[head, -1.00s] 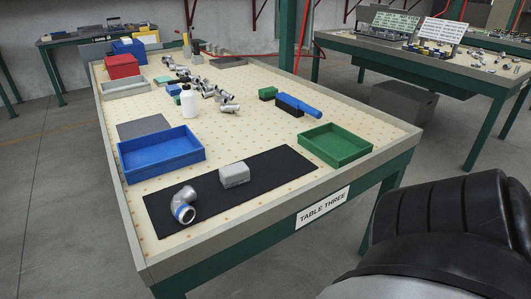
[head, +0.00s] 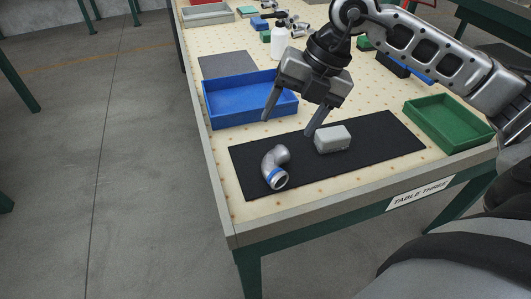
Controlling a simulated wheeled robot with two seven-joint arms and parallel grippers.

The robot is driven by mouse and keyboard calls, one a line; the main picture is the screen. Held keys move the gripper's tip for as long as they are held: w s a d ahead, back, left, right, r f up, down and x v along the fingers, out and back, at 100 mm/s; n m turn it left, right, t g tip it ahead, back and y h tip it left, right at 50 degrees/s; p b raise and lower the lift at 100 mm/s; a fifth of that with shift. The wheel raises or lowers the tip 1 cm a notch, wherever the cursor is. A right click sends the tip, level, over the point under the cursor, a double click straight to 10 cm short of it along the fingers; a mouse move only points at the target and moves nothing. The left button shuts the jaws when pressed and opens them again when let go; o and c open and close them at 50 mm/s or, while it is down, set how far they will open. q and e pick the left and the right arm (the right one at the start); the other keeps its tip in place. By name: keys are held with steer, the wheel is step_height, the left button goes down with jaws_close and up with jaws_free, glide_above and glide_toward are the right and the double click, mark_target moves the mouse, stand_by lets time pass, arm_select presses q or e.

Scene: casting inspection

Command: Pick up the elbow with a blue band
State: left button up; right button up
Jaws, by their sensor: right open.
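The elbow with a blue band (head: 274,166) is a grey metal pipe elbow. It lies on the left part of the black mat (head: 385,139), with its blue-banded open end facing the front. My right gripper (head: 288,126) reaches in from the right and hangs above the mat, behind the elbow in the picture. Its two fingers point down and are spread apart, with nothing between them. The fingers look clear of the elbow. My left gripper is not in view.
A grey box-shaped block (head: 332,139) sits on the mat right of the elbow, close to one finger. A blue tray (head: 250,112) stands behind the mat and a green tray (head: 447,142) to its right. A white bottle (head: 279,42) and metal fittings are farther back.

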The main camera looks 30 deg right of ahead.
steer(key=d+h, duration=0.1)
steer(key=d, duration=0.1)
glide_above(275, 159)
steer(key=s, duration=0.1)
steer(key=shift+m, duration=0.3)
steer(key=f, duration=0.5)
steer(key=d+f, duration=0.1)
steer(key=f, duration=0.2)
steer(key=shift+s+f, duration=0.2)
steer(key=shift+f, duration=0.05)
steer(key=shift+p+x, duration=0.3)
steer(key=shift+x, duration=2.85)
steer(key=shift+w+d, duration=0.15)
steer(key=c, duration=1.4)
